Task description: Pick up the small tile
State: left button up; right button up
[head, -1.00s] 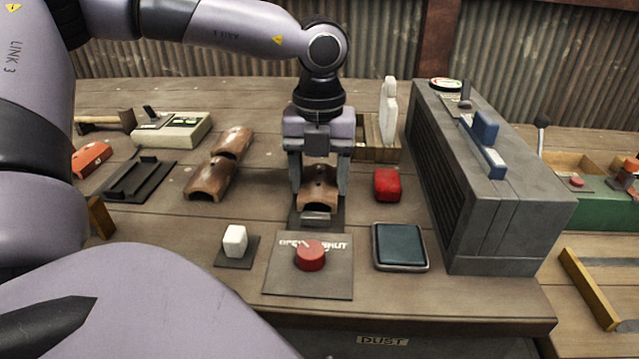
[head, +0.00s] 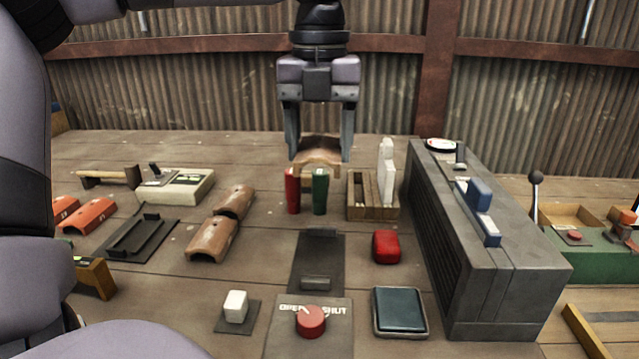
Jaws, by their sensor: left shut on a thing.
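The small tile (head: 318,157) is a short, brown, arched clay piece. It hangs between the fingers of my left gripper (head: 319,158), which is shut on it, raised above the bench. Below it lies an empty dark plate (head: 316,258) with small raised stops. Two longer brown tiles (head: 213,238) (head: 234,202) lie on the bench to the left. Two orange tiles (head: 86,215) (head: 64,207) lie at the far left. My right gripper is not in view.
Red and green upright pieces (head: 292,190) (head: 320,191) stand behind the plate. A red block (head: 386,246), a red knob (head: 310,321) and a large grey machine (head: 490,270) are nearby. A dark rail plate (head: 137,234) lies left.

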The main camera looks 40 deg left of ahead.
aim_at(320, 143)
pick_arm(q)
notch_tip(320, 143, up, 12)
jog(key=p, duration=0.2)
